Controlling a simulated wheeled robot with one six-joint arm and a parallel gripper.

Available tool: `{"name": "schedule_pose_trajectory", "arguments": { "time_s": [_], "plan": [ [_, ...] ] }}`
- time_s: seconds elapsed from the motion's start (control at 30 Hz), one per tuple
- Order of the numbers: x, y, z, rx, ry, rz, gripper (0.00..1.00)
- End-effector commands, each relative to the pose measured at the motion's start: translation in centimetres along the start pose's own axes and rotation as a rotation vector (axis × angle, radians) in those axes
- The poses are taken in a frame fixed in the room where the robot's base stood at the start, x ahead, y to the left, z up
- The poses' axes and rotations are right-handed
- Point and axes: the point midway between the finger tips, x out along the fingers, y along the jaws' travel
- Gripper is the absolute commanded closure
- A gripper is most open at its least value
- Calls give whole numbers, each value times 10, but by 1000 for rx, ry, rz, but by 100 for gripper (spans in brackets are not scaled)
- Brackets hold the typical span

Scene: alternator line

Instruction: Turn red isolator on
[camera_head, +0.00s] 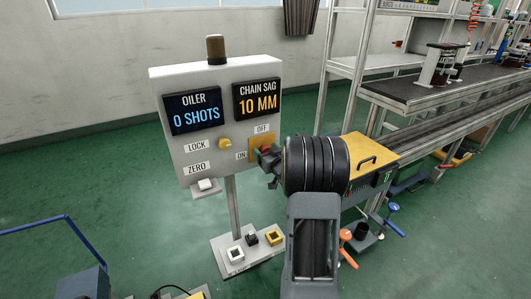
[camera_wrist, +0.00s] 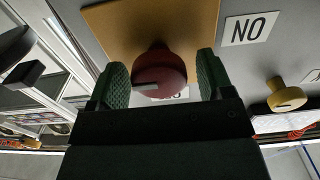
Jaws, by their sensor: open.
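The red isolator knob (camera_wrist: 160,72) sits on a yellow backing plate (camera_wrist: 110,28) on the grey panel. In the head view, the plate (camera_head: 254,139) is at the panel's lower right, and my gripper hides most of the knob. My gripper (camera_wrist: 162,80) is open, with one green-padded finger on each side of the knob; I cannot tell whether either touches it. A pale mark on the knob lies roughly level in the wrist view. The ON label (camera_wrist: 249,28) is beside the plate; the OFF label (camera_head: 263,129) is above the knob in the head view.
The panel holds an oiler display (camera_head: 193,113), a chain sag display (camera_head: 257,99) and a yellow LOCK knob (camera_head: 224,144). A white ZERO button (camera_head: 206,184) is below. A base (camera_head: 222,243) with several small blocks stands underneath. A conveyor bench (camera_head: 420,100) is to the right.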

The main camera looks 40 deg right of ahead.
Motion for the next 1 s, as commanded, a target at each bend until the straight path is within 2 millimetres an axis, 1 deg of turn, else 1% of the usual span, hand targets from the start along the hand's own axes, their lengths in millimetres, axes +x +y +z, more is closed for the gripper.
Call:
{"name": "schedule_pose_trajectory", "arguments": {
  "time_s": [0.1,0.37,0.83,0.87,1.0],
  "plan": [
    [3,0,0,0,0,0,26],
    [4,0,0,0,0,0,26],
    [3,0,0,0,0,0,71],
    [3,0,0,0,0,0,73],
    [3,0,0,8,0,0,73]
  ]
}}
